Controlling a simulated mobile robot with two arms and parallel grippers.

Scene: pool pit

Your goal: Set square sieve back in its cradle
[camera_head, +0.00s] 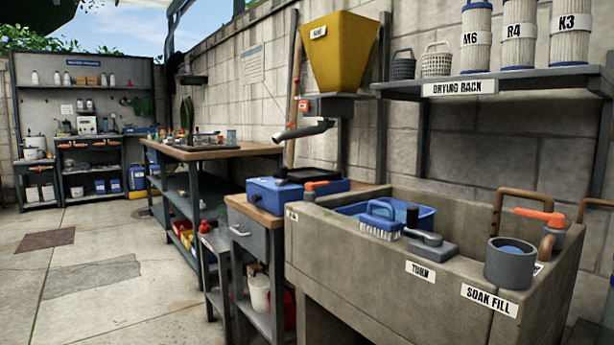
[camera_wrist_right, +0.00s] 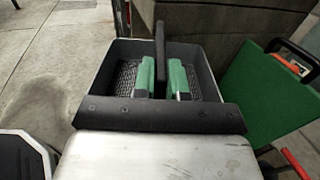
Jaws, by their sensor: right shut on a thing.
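The square sieve (camera_wrist_right: 205,63), a dark grey square frame with a mesh bottom, shows in the right wrist view. My right gripper (camera_wrist_right: 162,76) has green finger pads on either side of the sieve's dark upright handle (camera_wrist_right: 159,40) and is shut on it. The near part of the sieve is hidden behind my wrist. I cannot pick out the sieve's cradle in either view. Neither gripper shows in the head view, and my left gripper is not in view.
A concrete sink (camera_head: 345,247) with a brush (camera_head: 380,220) and a grey cup (camera_head: 510,263) stands at right in the head view. Left of it are a drawer cabinet (camera_head: 250,238) and workbench (camera_head: 215,150). Floor (camera_head: 100,270) is clear at left. A green panel (camera_wrist_right: 262,100) stands beside the sieve.

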